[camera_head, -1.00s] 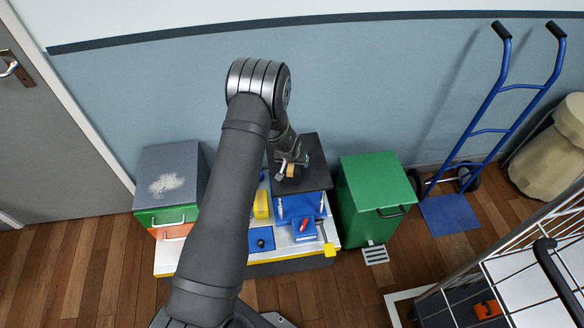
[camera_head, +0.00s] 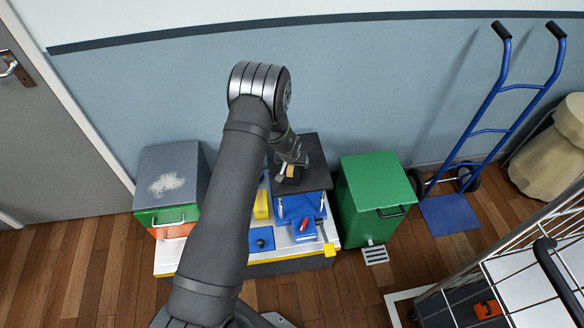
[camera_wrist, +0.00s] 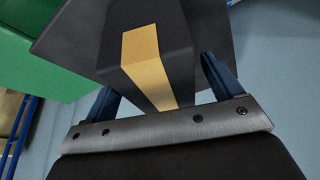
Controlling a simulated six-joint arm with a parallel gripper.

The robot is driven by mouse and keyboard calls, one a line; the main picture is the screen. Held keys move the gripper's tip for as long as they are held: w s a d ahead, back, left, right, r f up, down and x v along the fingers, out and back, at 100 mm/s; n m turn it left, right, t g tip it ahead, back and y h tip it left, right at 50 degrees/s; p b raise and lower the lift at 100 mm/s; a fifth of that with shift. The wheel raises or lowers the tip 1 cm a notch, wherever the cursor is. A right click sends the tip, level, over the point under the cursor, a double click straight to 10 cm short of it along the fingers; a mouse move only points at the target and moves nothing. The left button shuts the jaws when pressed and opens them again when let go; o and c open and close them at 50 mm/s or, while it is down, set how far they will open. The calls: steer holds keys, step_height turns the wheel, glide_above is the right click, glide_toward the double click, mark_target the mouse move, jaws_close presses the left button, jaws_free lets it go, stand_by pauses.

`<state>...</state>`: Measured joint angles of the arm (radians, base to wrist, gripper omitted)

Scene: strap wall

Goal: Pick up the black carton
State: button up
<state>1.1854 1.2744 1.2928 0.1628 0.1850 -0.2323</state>
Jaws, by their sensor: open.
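The black carton (camera_wrist: 178,30) has a tan strip down its middle and fills the centre of the wrist view. My gripper (camera_wrist: 158,74) is open, with one finger on each side of the carton. Whether the fingers touch it cannot be told. In the head view the carton's tan strip (camera_head: 291,171) shows just below my gripper (camera_head: 289,167), on the dark top of a raised stand (camera_head: 316,150). The rest of the carton is hard to make out there, dark against dark and partly hidden by my gripper.
A green bin (camera_head: 372,180) stands close right of the stand. A grey-topped box (camera_head: 170,170) stands left. A yellow block (camera_head: 261,204) and a blue item with red (camera_head: 304,230) lie in front, lower down. The blue wall (camera_head: 370,90) is close behind.

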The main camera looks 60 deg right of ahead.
steer(key=c, duration=1.4)
